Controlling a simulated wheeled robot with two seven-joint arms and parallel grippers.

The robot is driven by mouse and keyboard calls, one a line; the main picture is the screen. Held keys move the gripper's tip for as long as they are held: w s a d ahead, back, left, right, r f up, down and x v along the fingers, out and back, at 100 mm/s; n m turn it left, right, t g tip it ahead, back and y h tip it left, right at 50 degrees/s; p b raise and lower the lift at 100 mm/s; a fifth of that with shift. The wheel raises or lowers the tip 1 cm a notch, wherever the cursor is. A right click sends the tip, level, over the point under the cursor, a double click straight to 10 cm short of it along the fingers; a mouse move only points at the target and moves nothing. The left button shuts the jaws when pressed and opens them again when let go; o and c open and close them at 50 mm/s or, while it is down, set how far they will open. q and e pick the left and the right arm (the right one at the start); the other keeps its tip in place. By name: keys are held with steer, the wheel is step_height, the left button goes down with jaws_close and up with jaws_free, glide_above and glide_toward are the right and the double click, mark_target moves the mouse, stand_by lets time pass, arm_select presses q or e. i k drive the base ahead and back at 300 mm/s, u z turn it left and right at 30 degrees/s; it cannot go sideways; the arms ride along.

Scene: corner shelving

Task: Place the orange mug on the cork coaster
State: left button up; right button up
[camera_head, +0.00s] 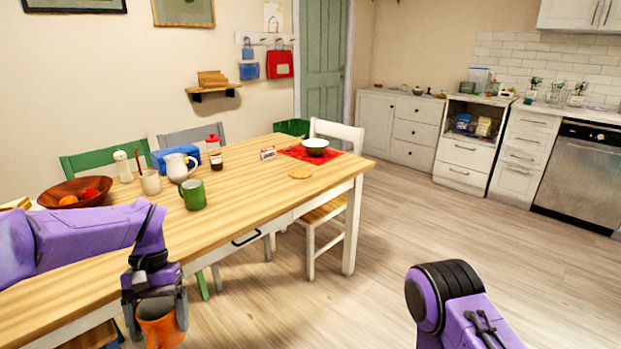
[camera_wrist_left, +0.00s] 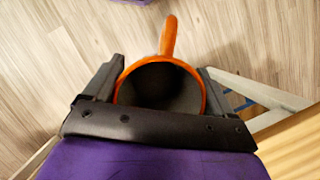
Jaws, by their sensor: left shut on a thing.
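The orange mug (camera_head: 161,325) is held by my left gripper (camera_head: 156,312) in front of the table's near edge, over the floor. In the left wrist view the mug (camera_wrist_left: 166,38) sits between the two fingers of the left gripper (camera_wrist_left: 160,88). Its dark inside faces the camera and its handle points away. The cork coaster (camera_head: 301,172) is a small tan disc on the table, near its right end, with nothing on it. Of my right arm only a purple link shows at the lower right; its gripper is out of view.
The wooden table (camera_head: 250,199) holds a green mug (camera_head: 193,194), a white jug (camera_head: 180,167), a fruit bowl (camera_head: 76,191) and a jar (camera_head: 216,160). A bowl (camera_head: 315,147) stands on a red mat (camera_head: 296,152) behind the coaster. Bare tabletop surrounds the coaster's left. A white chair (camera_head: 335,200) stands at the right end.

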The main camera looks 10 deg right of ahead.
mark_target(298, 172)
steer(key=z, duration=1.7)
steer(key=i, duration=1.5)
steer(key=u, duration=0.95)
